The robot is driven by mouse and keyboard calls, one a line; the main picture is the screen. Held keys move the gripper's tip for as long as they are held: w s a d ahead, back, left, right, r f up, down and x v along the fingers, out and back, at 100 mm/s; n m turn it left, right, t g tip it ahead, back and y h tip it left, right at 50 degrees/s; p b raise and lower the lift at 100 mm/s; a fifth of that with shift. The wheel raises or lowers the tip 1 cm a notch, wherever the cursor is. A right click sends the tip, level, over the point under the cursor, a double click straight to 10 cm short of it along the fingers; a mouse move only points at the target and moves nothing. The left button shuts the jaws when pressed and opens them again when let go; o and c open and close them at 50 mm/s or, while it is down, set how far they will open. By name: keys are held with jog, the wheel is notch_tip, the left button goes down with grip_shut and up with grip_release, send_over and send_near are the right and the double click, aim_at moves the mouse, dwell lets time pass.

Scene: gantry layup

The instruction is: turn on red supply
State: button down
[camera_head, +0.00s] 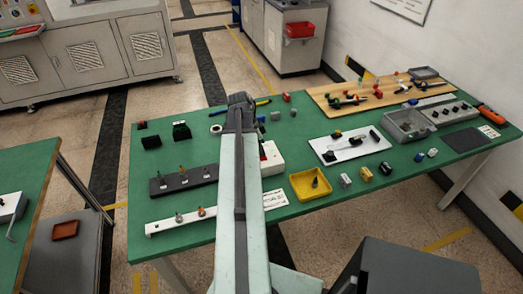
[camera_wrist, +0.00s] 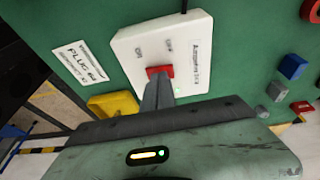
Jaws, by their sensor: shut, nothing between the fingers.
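The supply is a white box (camera_wrist: 185,45) with a red switch (camera_wrist: 160,71) on its face and printed labels too blurred to read fully. My gripper (camera_wrist: 157,88) is shut and empty, with its fingertips right at the lower edge of the red switch; I cannot tell whether they touch it. A small green spot (camera_wrist: 178,109) shows near the box's lower edge. In the head view the white box (camera_head: 272,162) is partly hidden behind my arm, and my gripper (camera_head: 240,100) is seen from behind, its fingertips hidden.
The green table (camera_head: 160,240) holds a yellow tray (camera_head: 308,186), a white plate (camera_head: 350,146), a black strip with posts (camera_head: 182,181) and a white rail (camera_head: 180,220). A wooden board (camera_head: 325,95) with small parts lies at the back right. Blue (camera_wrist: 292,66) and red blocks stand beside the supply.

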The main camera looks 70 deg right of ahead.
jog(key=shift+r+p, duration=0.45)
jog(key=a+r+p, duration=0.3)
jog(key=r+p, duration=0.9)
jog(key=shift+w+a+r, duration=0.2)
jog(key=shift+w+a, duration=0.1)
jog(key=shift+w, duration=0.05)
